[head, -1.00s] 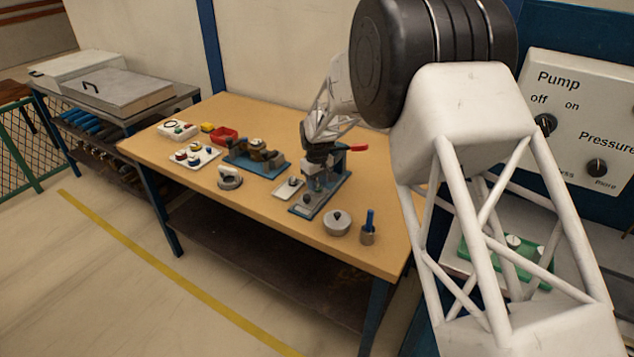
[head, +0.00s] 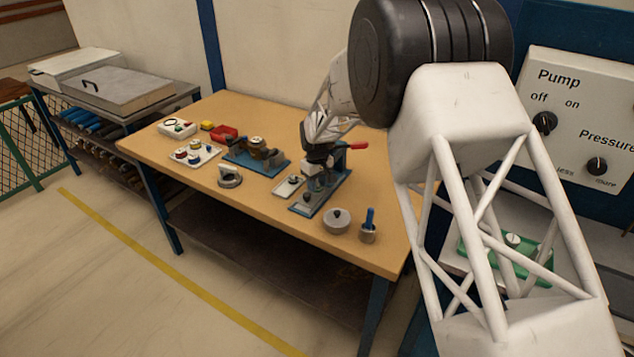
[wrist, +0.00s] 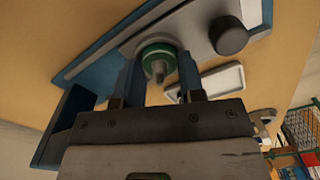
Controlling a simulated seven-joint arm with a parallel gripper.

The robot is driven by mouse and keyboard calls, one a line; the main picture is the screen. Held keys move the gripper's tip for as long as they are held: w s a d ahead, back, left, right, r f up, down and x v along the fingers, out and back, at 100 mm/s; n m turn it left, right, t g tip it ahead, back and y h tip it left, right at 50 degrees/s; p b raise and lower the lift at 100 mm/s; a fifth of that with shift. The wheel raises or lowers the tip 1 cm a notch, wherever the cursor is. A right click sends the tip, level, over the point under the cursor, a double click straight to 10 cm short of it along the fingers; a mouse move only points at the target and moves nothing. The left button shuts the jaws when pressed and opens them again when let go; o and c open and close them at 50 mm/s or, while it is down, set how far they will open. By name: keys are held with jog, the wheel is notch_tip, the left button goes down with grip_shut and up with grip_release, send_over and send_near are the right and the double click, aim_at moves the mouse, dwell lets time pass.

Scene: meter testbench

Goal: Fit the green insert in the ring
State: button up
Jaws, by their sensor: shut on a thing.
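My gripper (wrist: 159,68) is shut on the green insert (wrist: 152,47), with its blue fingers on either side of the insert's grey stem (wrist: 161,72). The insert is a round green piece. It is over the grey plate of the blue fixture (wrist: 95,47). A pale rim shows around the green, probably the ring, but I cannot tell whether the insert is inside it or just above. In the head view my gripper (head: 319,168) points down at the blue fixture (head: 300,209), and its fingers largely hide the insert.
A dark round knob (wrist: 230,35) stands on the fixture's plate close to the fingers. A pale tray (wrist: 222,82) lies beside the fixture. A red handle (head: 358,146) sticks out behind my gripper. A round lidded pot (head: 337,222) and a cup with a blue tool (head: 368,234) stand in front.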

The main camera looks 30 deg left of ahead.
jog(key=o, duration=1.2)
jog(key=shift+o, duration=0.2)
jog(key=shift+r, duration=0.2)
jog(key=shift+r, duration=3.35)
jog(key=shift+d, duration=0.1)
